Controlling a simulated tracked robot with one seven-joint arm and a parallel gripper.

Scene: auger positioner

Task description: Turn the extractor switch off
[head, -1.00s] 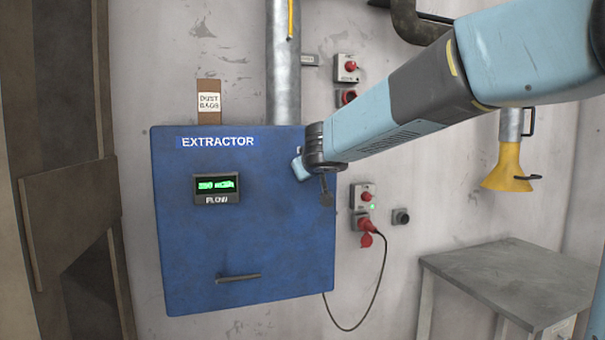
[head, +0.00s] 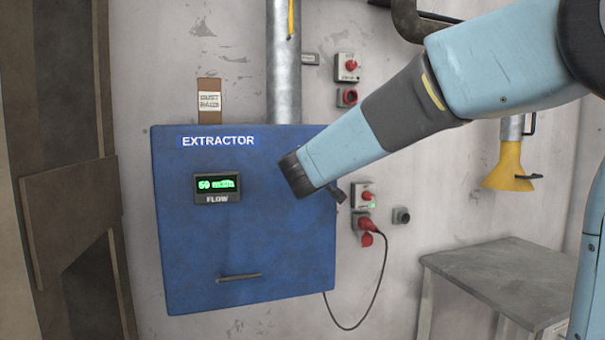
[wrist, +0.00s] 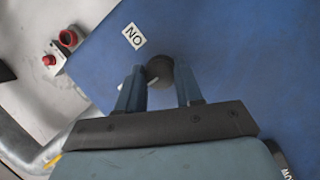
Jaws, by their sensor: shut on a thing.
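The extractor is a blue cabinet (head: 240,250) on the wall in the head view. Its display (head: 217,188) shows green digits that look like 60 m3/h. In the wrist view the switch is a dark round knob (wrist: 160,70) with a pale pointer mark, on the blue face. An ON label (wrist: 133,36), seen upside down, sits beside it. My gripper (wrist: 160,82) has its two fingers on either side of the knob and is shut on it. In the head view my arm's end hides the knob and the fingers.
Red-button switch boxes (head: 347,67) and a red plug with a cable (head: 366,238) are on the wall right of the cabinet. A grey table (head: 500,275) stands at the right, below a yellow hood (head: 508,165). A metal duct (head: 283,65) rises above the cabinet.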

